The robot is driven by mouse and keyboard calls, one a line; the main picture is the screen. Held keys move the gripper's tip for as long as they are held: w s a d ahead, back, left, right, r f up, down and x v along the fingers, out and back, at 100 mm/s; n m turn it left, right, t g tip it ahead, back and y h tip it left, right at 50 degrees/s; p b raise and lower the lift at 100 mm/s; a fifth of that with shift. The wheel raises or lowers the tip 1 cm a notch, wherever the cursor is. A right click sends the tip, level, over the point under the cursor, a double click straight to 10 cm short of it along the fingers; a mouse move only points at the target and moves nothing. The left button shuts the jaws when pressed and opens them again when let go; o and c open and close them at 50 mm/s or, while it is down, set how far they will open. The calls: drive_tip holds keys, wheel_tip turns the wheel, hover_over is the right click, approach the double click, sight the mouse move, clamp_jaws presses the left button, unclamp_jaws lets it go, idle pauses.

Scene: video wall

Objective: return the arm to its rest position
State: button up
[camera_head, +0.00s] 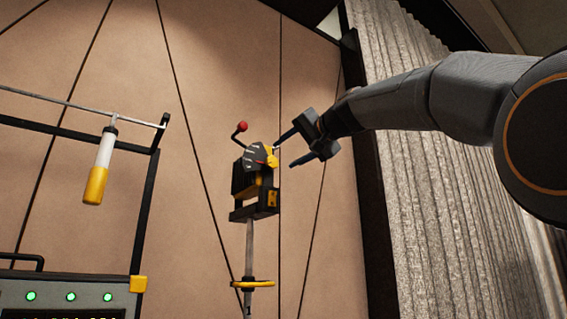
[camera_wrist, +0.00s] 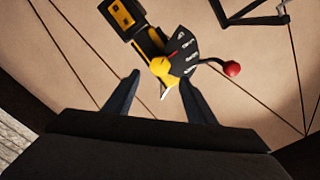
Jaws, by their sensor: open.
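My gripper (camera_head: 290,149) is at the end of my arm, which reaches in from the right in the head view. Its two fingers are apart, with nothing visible held between them. To its left stands a device with a dark dial (camera_head: 256,155), a yellow knob (camera_head: 271,158) and a red-balled lever (camera_head: 242,127). In the wrist view my fingers (camera_wrist: 158,84) point toward the yellow knob (camera_wrist: 161,66) and the dial (camera_wrist: 184,52). The upper fingertip appears close to the dial in the head view. I cannot tell whether it touches.
The device sits on a grey post with a yellow ring (camera_head: 253,283). At left, a yellow-and-white handle (camera_head: 99,170) hangs from a rail above a panel with green lights (camera_head: 71,297). A grey ribbed curtain (camera_head: 425,180) stands behind my arm.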

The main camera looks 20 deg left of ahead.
drive_tip(key=shift+v, duration=0.8)
